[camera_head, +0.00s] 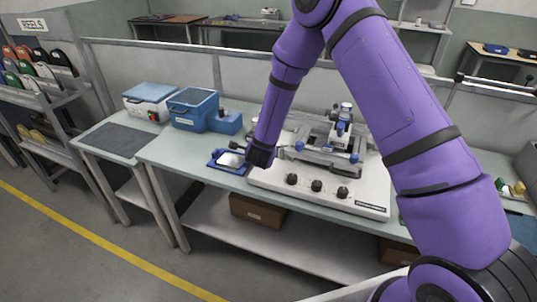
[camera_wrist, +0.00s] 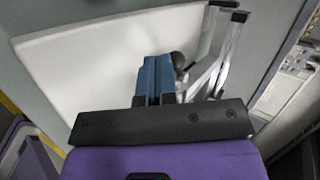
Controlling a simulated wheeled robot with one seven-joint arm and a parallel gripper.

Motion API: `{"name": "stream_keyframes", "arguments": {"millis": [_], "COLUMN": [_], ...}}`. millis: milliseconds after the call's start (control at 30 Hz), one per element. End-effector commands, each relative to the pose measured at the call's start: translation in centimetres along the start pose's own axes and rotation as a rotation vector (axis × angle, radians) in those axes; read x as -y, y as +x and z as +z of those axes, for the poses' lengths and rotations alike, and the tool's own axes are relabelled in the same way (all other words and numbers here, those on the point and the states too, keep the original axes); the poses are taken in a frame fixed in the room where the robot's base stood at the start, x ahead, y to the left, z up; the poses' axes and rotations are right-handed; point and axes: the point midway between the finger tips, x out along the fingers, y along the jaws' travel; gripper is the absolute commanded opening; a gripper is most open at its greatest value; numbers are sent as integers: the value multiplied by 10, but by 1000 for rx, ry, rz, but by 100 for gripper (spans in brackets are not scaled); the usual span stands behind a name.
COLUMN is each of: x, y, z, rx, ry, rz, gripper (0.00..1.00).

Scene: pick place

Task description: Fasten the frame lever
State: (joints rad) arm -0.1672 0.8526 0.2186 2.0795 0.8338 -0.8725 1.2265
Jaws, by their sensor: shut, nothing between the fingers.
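A white bench machine (camera_head: 265,180) stands on the table, with a grey metal frame (camera_head: 320,156) and blue knobs on top. My gripper (camera_head: 262,158) is at the machine's left end, beside the frame; my arm hides part of that side. In the wrist view my gripper's blue fingers (camera_wrist: 155,75) are together and empty over a white surface. A dark rounded knob (camera_wrist: 179,62) shows just right of the fingertips, close to grey metal bars (camera_wrist: 218,62). I cannot tell whether the fingers touch the knob, or which part is the frame lever.
A blue tray (camera_head: 213,161) with a pale item lies left of the machine. Blue bins (camera_head: 193,110) and a white box with a blue lid (camera_head: 150,98) stand farther back left. Three black knobs (camera_head: 316,186) line the machine's front. The dark mat (camera_head: 115,140) at left is bare.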

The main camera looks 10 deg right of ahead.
Motion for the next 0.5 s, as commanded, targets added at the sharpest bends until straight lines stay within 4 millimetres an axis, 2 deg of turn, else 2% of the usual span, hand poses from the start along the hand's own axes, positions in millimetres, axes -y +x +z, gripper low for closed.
{"name": "stream_keyframes", "arguments": {"millis": [500], "x": [15], "y": [20], "z": [18], "rx": [-273], "ry": [206], "rz": [-1], "gripper": [0]}}
